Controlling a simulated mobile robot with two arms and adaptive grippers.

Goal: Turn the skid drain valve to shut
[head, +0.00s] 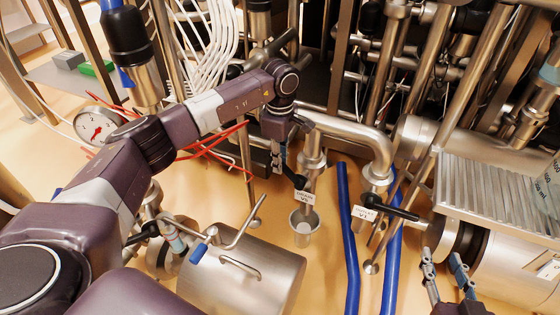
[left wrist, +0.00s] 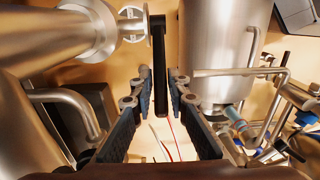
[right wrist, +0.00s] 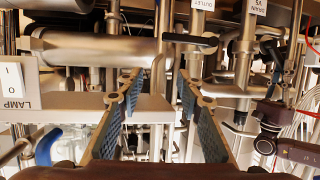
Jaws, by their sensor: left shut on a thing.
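The skid drain valve, tagged DRAIN V5 (head: 305,197), sits on a vertical steel pipe near the middle of the head view. Its black lever handle (left wrist: 160,75) runs between the fingers in the left wrist view. My left gripper (head: 282,165) is shut on this handle, up and left of the tag, and partly hides it. My right gripper (head: 447,272) is open and empty at the lower right of the head view. Its spread fingers show in the right wrist view (right wrist: 160,88). The tag also shows upside down there.
The outlet valve V1, with a tag (head: 364,213) and black handle (head: 392,208), stands close to the right. A steel cup (head: 304,228) is below the drain pipe. Blue hoses (head: 348,240) run beside it. A steel vessel (head: 240,275) lies at front left.

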